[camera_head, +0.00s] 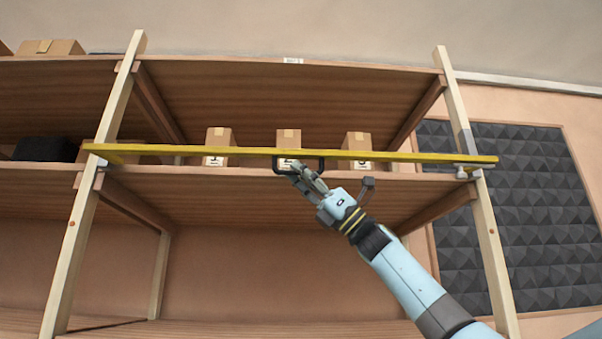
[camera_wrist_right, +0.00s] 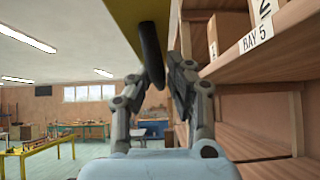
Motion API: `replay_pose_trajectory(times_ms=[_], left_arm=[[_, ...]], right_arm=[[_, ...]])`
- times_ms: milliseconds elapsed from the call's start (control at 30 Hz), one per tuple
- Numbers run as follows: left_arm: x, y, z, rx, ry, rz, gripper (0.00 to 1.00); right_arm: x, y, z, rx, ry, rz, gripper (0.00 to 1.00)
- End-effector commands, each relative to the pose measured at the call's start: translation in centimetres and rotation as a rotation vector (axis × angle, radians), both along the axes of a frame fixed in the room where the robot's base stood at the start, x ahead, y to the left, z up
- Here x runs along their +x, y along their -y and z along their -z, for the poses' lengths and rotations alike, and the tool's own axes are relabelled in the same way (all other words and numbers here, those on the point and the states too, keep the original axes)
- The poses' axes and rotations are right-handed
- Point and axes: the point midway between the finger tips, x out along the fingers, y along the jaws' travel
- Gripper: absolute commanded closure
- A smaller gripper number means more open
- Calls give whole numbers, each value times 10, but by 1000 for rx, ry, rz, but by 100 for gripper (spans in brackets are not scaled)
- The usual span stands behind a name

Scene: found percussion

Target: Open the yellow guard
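The yellow guard (camera_head: 230,151) is a long bar lying across the front of the middle shelf, from the left post to the right post. It also shows overhead in the right wrist view (camera_wrist_right: 125,12). Its black handle (camera_head: 322,165) hangs at mid-bar; in the wrist view the handle (camera_wrist_right: 151,55) shows between my right fingers. My right gripper (camera_head: 297,172) is at the handle's left part, its fingers on either side of it. I cannot tell whether they press on it. My left gripper is not in view.
Several boxes, three of them (camera_head: 219,139) behind the guard, stand on the shelves. Metal brackets (camera_head: 466,172) sit at the guard's ends on the wooden posts (camera_head: 484,230). Dark foam panels (camera_head: 520,220) cover the right wall. Tables (camera_wrist_right: 45,150) stand far off.

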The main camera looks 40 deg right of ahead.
Motion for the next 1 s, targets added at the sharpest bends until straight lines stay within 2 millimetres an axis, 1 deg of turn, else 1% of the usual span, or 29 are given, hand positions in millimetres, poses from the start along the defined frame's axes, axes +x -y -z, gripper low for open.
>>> replay_pose_trajectory(times_ms=[33, 100, 533, 633, 700, 800, 1000], left_arm=[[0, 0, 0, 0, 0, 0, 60], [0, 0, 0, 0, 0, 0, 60], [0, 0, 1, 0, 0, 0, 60], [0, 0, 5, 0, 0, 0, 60], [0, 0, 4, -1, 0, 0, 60], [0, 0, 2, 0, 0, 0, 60], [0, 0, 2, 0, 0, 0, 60]], right_arm=[[0, 0, 0, 0, 0, 0, 93], [0, 0, 0, 0, 0, 0, 100], [-1, -1, -1, -1, 1, -1, 100], [-7, -4, -13, -2, 5, -2, 100], [-11, -6, -24, 0, 4, -2, 100], [-13, -7, -34, 0, 3, -3, 100], [-14, -7, -37, -1, 8, 1, 100]])
